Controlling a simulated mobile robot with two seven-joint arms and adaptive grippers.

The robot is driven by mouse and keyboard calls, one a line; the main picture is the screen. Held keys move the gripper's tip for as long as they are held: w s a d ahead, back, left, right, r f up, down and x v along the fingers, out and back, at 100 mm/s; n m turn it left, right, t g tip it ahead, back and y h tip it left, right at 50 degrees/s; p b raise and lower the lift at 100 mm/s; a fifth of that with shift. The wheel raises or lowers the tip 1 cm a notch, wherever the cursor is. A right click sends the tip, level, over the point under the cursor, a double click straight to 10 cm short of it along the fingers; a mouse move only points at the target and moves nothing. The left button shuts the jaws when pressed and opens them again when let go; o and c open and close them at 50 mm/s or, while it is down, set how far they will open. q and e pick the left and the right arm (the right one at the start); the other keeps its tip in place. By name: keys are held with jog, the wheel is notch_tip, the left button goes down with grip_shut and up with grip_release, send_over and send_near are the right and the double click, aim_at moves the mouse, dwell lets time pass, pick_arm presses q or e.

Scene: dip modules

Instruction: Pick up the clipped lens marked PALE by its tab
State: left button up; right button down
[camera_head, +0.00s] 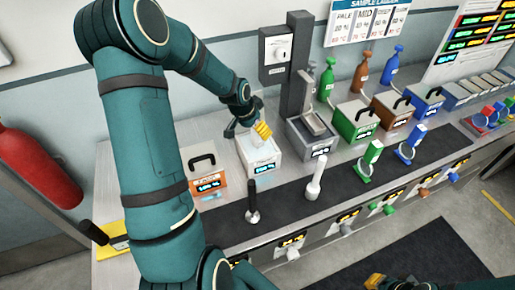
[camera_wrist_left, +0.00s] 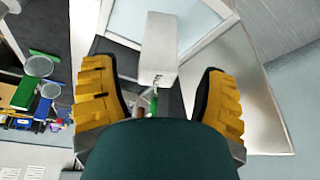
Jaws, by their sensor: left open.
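A white block-like piece (camera_wrist_left: 160,45) shows between my left fingers in the left wrist view; it looks like the tab of a pale clipped lens, but no PALE marking is readable. In the head view my left gripper (camera_head: 262,131) is low over the open white box (camera_head: 262,168), with a whitish piece (camera_head: 257,141) beside its yellow finger. In the left wrist view my left gripper (camera_wrist_left: 157,100) is open, with gaps on both sides of the white piece. My right gripper (camera_head: 376,282) shows only in part at the bottom edge; its opening is hidden.
Green (camera_head: 369,161) and blue (camera_head: 410,146) clipped lenses stand on the dark strip to the right. A black-handled tool (camera_head: 252,204) and a white one (camera_head: 315,180) stand in front.

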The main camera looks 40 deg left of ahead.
aim_at(258, 145)
pick_arm(q)
jog(key=x, duration=0.3)
jog(key=shift+w+d+f, duration=0.15)
jog(key=shift+w+f, duration=0.05)
jog(key=shift+f, duration=0.05)
jog(key=shift+s, duration=0.1)
grip_shut()
